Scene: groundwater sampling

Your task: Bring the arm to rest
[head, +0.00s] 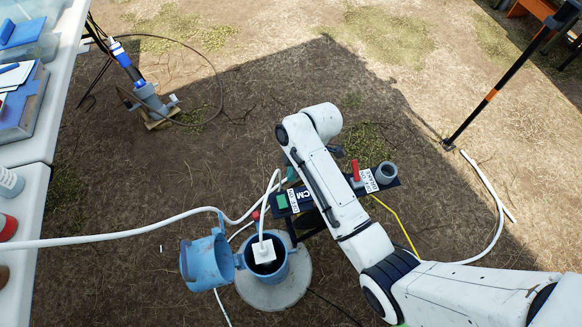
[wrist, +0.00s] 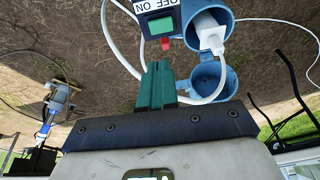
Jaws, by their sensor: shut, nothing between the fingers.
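My arm reaches from the lower right of the head view up over the control panel and bends at its top. My gripper (wrist: 158,88) shows in the wrist view as two green fingers pressed together, with nothing between them. In the head view it is mostly hidden behind the arm. In the wrist view the fingertips point toward the panel's switch box (wrist: 158,15) and look apart from it; the exact gap cannot be told.
Below the panel (head: 298,198) stands a blue wellhead (head: 296,268) with its lid (head: 206,262) open and a white plug (head: 263,251) inside. A white hose (head: 130,237) runs left to a white table (head: 32,220). A pole (head: 497,88) stands right. Bare ground lies beyond.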

